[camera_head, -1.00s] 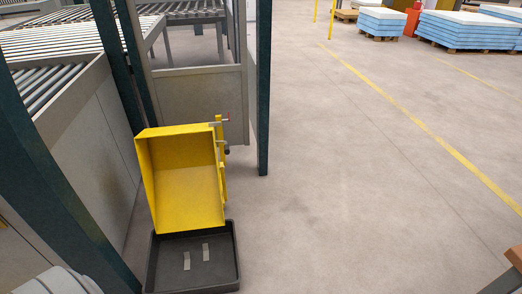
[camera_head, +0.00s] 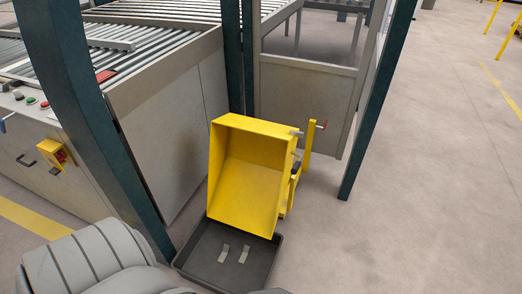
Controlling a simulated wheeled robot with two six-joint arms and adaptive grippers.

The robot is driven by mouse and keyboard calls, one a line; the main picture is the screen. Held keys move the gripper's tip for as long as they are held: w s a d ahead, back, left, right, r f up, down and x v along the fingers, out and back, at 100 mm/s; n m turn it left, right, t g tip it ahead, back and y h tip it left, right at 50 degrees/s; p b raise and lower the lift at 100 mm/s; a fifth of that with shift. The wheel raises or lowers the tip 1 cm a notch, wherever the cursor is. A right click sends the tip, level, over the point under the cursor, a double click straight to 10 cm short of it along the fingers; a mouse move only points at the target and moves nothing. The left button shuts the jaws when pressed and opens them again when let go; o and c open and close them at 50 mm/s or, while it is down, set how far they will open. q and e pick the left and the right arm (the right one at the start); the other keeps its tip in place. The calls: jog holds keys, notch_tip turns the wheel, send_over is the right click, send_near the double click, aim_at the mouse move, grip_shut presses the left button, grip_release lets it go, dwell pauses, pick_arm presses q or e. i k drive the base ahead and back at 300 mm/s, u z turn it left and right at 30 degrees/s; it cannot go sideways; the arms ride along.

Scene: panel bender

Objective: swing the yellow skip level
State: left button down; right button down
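Neither gripper shows. A grey, rounded part of my own body fills the lower left.
Dark green posts (camera_head: 92,130) stand left of the skip, behind it and to its right (camera_head: 376,110). A roller conveyor machine (camera_head: 165,130) with buttons and a yellow switch box (camera_head: 55,153) is at the left. The floor (camera_head: 430,200) on the right is clear.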

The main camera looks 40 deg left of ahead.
aim_at(250, 171)
jog(key=u, duration=0.55)
jog(key=i, duration=0.45)
jog(key=u, duration=2.3)
jog(key=k, duration=0.7)
jog(key=z, duration=0.25)
